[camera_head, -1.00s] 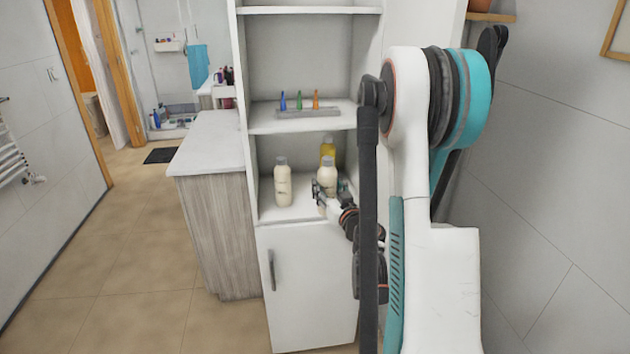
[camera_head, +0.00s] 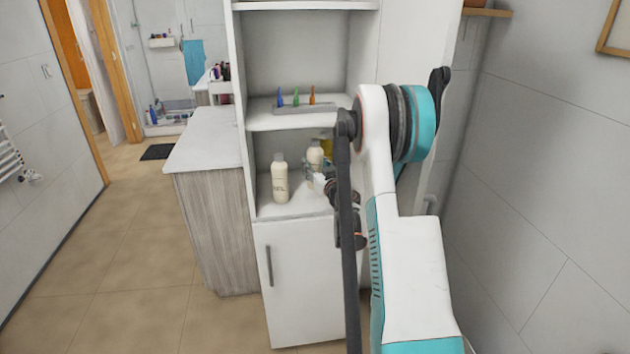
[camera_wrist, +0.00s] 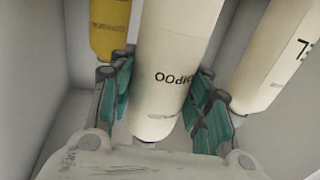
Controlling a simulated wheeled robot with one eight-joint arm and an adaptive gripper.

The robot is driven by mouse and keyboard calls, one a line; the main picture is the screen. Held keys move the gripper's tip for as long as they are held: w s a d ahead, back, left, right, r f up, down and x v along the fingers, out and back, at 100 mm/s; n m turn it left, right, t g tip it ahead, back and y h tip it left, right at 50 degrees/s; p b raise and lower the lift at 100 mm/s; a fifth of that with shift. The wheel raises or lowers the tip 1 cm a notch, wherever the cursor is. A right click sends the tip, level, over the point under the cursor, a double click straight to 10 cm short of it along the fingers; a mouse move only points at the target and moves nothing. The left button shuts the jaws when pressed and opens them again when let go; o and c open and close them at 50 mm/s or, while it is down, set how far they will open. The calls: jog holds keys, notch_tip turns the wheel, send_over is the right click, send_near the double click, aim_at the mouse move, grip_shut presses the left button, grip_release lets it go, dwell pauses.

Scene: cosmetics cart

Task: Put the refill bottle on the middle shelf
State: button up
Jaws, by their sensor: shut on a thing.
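A cream bottle with upside-down lettering ending in "MPOO" (camera_wrist: 170,75) is between my gripper's teal fingers (camera_wrist: 158,105) in the wrist view. The fingers are shut on it. In the head view this bottle (camera_head: 315,157) is in the lowest open bay of the shelf unit, right of a second cream bottle (camera_head: 279,182). My gripper (camera_head: 317,180) is partly hidden there by my arm. The middle shelf (camera_head: 262,120) is above this bay. Whether the held bottle clears the shelf board under it is hard to tell.
A yellow bottle (camera_wrist: 108,28) stands close to the held one. The second cream bottle, lettered "EL" (camera_wrist: 275,60), is on the other side. A grey tray (camera_head: 304,108) with small blue, green and orange items sits on the middle shelf. A counter (camera_head: 205,140) adjoins the unit.

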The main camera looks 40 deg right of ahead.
notch_tip(320, 180, down, 4)
jog(key=shift+r+b, duration=0.15)
jog(key=shift+b, duration=0.65)
jog(key=shift+w+d+f+b, duration=0.1)
jog(key=shift+w+f+b, duration=0.1)
jog(key=shift+f+b, duration=0.15)
jog(key=shift+r, duration=0.1)
jog(key=o, duration=0.9)
jog(key=shift+f, duration=0.2)
jog(key=shift+c, duration=0.2)
jog(key=o, duration=0.4)
jog(key=shift+o, duration=0.2)
jog(key=shift+r, duration=0.1)
